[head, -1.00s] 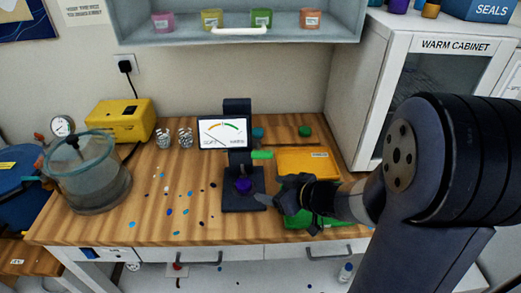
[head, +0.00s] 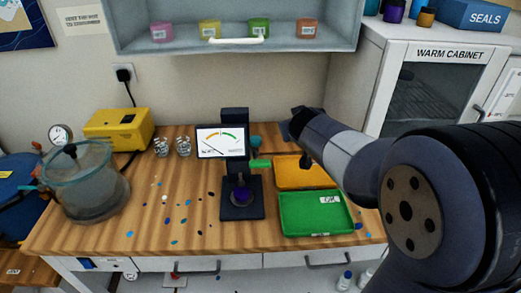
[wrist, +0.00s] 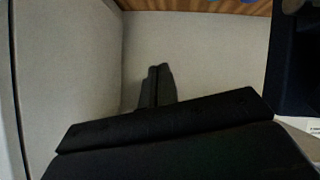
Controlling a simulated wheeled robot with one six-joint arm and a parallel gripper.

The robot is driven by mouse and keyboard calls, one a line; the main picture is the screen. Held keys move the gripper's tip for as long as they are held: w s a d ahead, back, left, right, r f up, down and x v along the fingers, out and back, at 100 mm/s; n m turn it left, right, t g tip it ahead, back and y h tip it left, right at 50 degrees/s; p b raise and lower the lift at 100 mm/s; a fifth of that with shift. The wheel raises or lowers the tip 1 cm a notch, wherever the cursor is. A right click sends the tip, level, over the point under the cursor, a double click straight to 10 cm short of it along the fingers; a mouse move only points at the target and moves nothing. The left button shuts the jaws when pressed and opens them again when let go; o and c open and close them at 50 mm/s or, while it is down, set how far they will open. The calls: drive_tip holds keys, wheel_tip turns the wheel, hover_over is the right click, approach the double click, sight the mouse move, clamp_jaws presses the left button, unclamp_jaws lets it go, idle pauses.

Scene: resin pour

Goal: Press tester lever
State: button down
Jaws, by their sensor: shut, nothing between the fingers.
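The tester (head: 236,185) stands on the bench, a dark column on a flat base with a dial screen (head: 222,141) on its left. Its green lever (head: 259,163) sticks out to the right of the column. A purple puck (head: 242,195) sits on the base under the column. In the head view my dark wrist is raised behind and to the right of the lever, apart from it, and the fingers are hard to make out. In the wrist view my gripper (wrist: 155,84) is shut and empty, facing a pale wall.
A green tray (head: 318,232) labelled OK and an orange tray (head: 290,183) lie right of the tester. A shelf (head: 240,48) hangs above; a warm cabinet (head: 425,90) stands right.

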drive_tip(key=s+a+r+m+g+y, duration=0.1)
drive_tip(key=s+a+r+m+g, duration=0.1)
drive_tip(key=s+a+r+g, duration=0.6)
drive_tip(key=s+a+r, duration=0.3)
drive_tip(key=s+r, duration=0.4)
drive_tip(key=shift+a+m, duration=0.35)
drive_tip(key=shift+m, duration=0.05)
hover_over(260, 161)
drive_tip(key=f, duration=0.9)
drive_tip(key=shift+w+f, duration=0.15)
drive_tip(key=shift+w, duration=0.05)
drive_tip(key=shift+s+f, duration=0.25)
drive_tip(key=shift+f, duration=0.35)
drive_tip(key=shift+s+f, duration=0.25)
drive_tip(key=shift+f, duration=0.35)
drive_tip(key=shift+s+f, duration=0.25)
drive_tip(key=shift+f, duration=0.35)
drive_tip(key=shift+f, duration=0.15)
